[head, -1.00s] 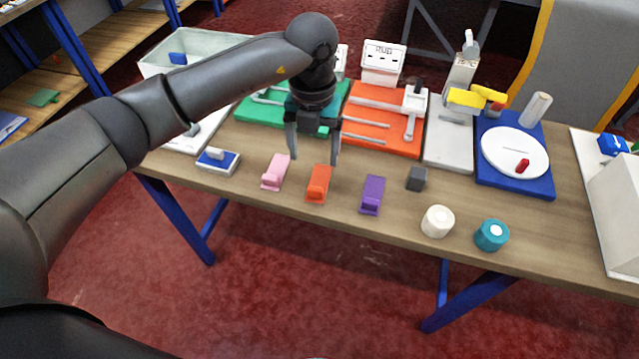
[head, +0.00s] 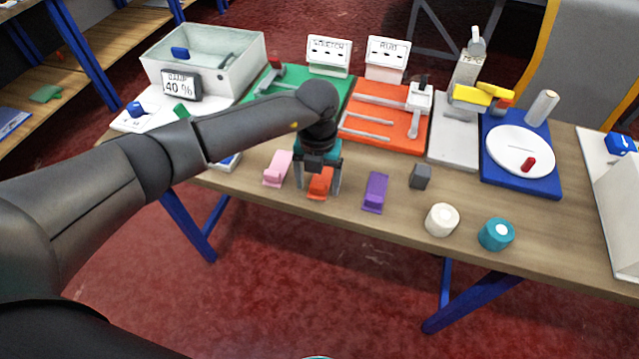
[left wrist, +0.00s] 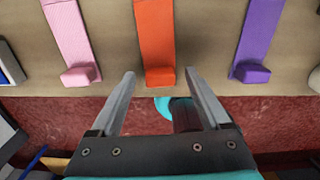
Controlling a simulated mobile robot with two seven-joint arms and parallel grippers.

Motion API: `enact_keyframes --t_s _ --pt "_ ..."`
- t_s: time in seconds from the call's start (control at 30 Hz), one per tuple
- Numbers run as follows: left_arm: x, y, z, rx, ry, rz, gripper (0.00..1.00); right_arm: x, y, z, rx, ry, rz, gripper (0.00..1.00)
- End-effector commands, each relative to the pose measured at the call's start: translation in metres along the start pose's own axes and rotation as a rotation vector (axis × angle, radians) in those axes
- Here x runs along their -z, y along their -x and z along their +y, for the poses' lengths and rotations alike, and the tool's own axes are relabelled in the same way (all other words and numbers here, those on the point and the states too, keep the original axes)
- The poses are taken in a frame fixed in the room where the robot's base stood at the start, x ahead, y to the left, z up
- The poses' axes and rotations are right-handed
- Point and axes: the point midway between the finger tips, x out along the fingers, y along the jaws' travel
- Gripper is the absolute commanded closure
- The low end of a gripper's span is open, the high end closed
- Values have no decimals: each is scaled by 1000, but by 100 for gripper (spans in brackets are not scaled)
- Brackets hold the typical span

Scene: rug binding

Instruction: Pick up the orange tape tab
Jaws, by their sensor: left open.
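The orange tape tab (head: 320,185) lies on the table between a pink tab (head: 278,168) and a purple tab (head: 376,191). My left gripper (head: 319,195) is open and points down around the orange tab in the head view, with a finger to each side; its upper part hides some of the tab. In the left wrist view the orange tab (left wrist: 155,40) lies ahead of the open fingers (left wrist: 158,75), centred between them, with its raised end nearest. The jaws hold nothing.
A grey block (head: 420,176), a white roll (head: 441,220) and a teal roll (head: 496,234) stand to the right. An orange board (head: 385,138) and a green board (head: 262,108) lie behind. The table's front edge is close to the tabs.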

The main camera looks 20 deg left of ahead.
Motion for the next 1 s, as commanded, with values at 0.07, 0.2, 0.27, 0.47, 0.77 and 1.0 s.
enact_keyframes --t_s 0.07,0.2,0.27,0.47,0.77,1.0 --pt "0 0 0 0 0 0 20 0 0 0 0 0 1 50" --pt "0 0 0 0 0 0 34 1 0 0 0 0 1 50" --pt "0 1 0 0 1 0 40 1 0 0 0 0 1 50" --pt "0 1 0 0 1 0 63 1 0 0 0 0 1 50" --pt "0 1 0 0 1 0 96 1 0 0 0 1 1 50" --pt "0 1 0 0 1 0 100 1 0 0 1 2 0 50"
